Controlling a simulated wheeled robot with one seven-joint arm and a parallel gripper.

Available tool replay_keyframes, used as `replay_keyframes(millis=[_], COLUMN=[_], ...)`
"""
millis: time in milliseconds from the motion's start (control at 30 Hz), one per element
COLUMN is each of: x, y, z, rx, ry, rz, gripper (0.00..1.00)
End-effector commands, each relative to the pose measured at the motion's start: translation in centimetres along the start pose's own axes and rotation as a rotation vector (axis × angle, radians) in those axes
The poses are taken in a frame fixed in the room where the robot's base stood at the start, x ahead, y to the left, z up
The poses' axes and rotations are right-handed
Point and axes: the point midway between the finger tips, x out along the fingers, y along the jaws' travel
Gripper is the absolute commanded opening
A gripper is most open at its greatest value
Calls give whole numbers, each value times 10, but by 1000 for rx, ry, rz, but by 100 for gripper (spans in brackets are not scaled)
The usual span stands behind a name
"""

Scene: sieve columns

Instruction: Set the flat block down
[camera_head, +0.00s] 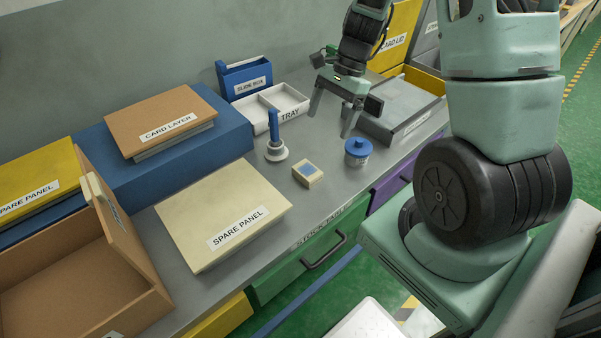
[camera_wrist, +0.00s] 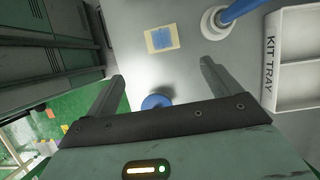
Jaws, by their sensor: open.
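A small flat cream block with a blue top (camera_head: 307,173) lies on the grey table; in the wrist view it (camera_wrist: 162,39) is beyond my fingertips, with nothing touching it. My gripper (camera_head: 330,125) is open and empty, its fingers pointing down above the table, behind the block in the head view. It also shows in the wrist view (camera_wrist: 162,70), fingers spread wide. I cannot tell its exact height.
A round blue-lidded pot (camera_head: 357,152) stands right of the block. A blue upright handle on a white base (camera_head: 275,150) stands left. The white kit tray (camera_head: 262,106) and blue bin (camera_head: 245,78) are behind. A spare panel (camera_head: 220,215) lies front left.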

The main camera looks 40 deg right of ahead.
Motion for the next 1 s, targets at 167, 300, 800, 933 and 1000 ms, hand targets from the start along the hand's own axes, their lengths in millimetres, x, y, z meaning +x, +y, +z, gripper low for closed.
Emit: replay_keyframes(millis=[167,300,800,933,1000], x=[42,69,122,139,144], y=[1,1,-4,-4,-5], z=[0,1,2,2,2], rx=[-1,-3,-4,-4,-6], ry=[-4,-2,-1,-1,0], rz=[5,5,4,3,2], gripper=[89,89,89,89,89])
